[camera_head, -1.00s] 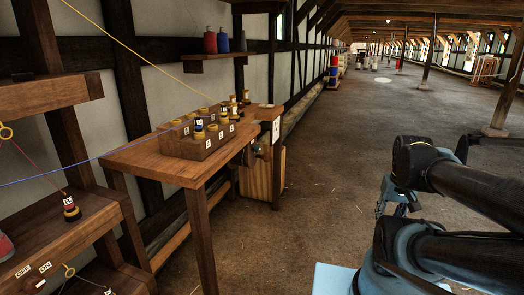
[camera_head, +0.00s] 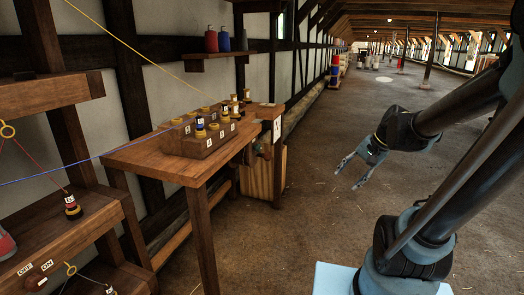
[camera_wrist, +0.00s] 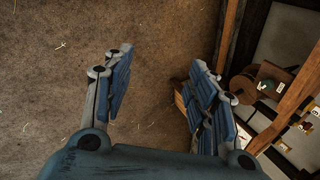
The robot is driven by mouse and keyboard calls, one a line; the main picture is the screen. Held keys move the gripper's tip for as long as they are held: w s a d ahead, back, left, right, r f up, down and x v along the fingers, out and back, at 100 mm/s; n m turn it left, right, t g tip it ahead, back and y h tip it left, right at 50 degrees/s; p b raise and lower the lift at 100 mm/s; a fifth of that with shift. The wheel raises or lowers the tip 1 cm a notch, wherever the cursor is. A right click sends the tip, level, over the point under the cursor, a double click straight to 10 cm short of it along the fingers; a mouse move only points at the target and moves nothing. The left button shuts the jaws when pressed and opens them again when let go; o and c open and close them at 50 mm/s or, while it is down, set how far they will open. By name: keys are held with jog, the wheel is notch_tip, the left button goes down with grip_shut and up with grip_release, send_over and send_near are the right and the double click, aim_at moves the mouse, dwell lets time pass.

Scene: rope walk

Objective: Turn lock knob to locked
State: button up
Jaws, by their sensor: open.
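I cannot make out a clearly marked lock knob. A small dark rounded fitting (camera_head: 259,150) shows at the right end of the wooden bench, below a white sign (camera_head: 277,131); whether it is the lock knob I cannot tell.
The bench (camera_head: 150,158) carries a wooden block (camera_head: 203,145) with several yellow-topped bobbins. A yellow and a blue line cross at the left. Shelves with OFF and ON labels (camera_head: 36,269) stand at the near left. The floor (camera_head: 300,230) right of the bench is free.

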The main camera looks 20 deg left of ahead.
jog(key=w+a+r+m+y, duration=0.2)
jog(key=w+a+m+y, duration=0.1)
jog(key=w+a, duration=0.5)
jog(key=m+g+y, duration=0.1)
jog(key=m+y, duration=0.9)
jog(key=m, duration=0.1)
send_near(260, 147)
jog(key=a, duration=0.9)
jog(key=shift+w+a, duration=0.1)
jog(key=shift+w, duration=0.3)
jog(key=shift+c, duration=0.2)
jog(key=c, duration=1)
